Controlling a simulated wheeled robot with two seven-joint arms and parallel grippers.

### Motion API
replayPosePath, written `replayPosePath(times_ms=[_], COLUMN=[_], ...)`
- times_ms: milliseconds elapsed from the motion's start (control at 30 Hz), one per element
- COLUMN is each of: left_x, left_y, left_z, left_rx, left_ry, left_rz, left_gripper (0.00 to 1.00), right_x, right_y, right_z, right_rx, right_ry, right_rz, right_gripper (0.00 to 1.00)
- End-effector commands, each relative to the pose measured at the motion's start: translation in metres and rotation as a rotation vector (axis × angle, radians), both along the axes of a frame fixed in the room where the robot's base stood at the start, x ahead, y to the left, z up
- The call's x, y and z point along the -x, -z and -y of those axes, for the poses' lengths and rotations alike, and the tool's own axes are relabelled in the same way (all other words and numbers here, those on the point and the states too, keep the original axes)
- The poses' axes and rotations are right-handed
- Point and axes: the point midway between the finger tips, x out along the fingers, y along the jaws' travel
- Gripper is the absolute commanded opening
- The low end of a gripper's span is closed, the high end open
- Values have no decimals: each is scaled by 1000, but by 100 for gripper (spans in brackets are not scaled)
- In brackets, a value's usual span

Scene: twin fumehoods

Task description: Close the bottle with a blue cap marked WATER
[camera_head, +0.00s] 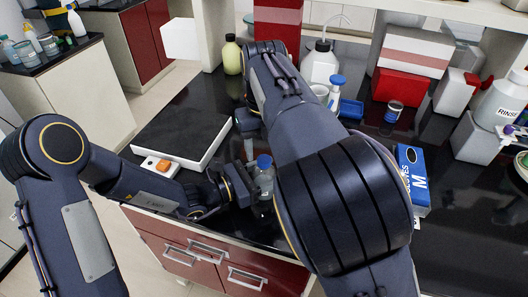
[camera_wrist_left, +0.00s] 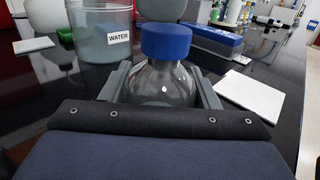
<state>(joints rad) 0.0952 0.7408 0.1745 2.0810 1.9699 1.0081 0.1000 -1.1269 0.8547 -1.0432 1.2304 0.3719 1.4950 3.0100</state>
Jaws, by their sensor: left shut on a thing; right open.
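A clear round-shouldered bottle (camera_head: 265,182) stands near the front of the black bench, with a blue cap (camera_head: 264,161) at its top. In the left wrist view the bottle (camera_wrist_left: 163,82) sits upright between the fingers of my left gripper (camera_wrist_left: 163,95), which is shut on it. The blue cap (camera_wrist_left: 166,41) covers the neck there; I cannot tell how tight it is. A clear vessel (camera_wrist_left: 90,45) behind it to the left bears the label WATER (camera_wrist_left: 118,37). My right gripper (camera_head: 249,148) is open just behind and above the bottle, partly hidden by my right arm.
A black-topped flat device (camera_head: 180,125) lies left of the bottle. A blue glove box (camera_head: 411,175) lies to the right and a white pad (camera_wrist_left: 250,96) also lies right of the bottle. Bottles, including a white wash bottle (camera_head: 320,65), stand at the back.

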Motion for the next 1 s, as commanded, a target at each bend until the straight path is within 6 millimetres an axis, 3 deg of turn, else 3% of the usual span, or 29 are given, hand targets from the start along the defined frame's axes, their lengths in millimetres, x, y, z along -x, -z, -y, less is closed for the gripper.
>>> replayPosePath(times_ms=[200, 633, 767, 1000], left_x=[0, 0, 0, 0], left_y=[0, 0, 0, 0], left_z=[0, 0, 0, 0], left_rx=[0, 0, 0, 0], left_ry=[-1, -1, -1, -1], left_rz=[0, 0, 0, 0], left_gripper=[0, 0, 0, 0], right_x=[0, 0, 0, 1], right_y=[-21, -23, -24, -28], right_z=[0, 0, 0, -1], right_rx=[0, -1, -1, -5], right_ry=[-1, -61, -256, -867], right_rz=[1, 0, -3, -8], right_gripper=[52, 51, 51, 51])
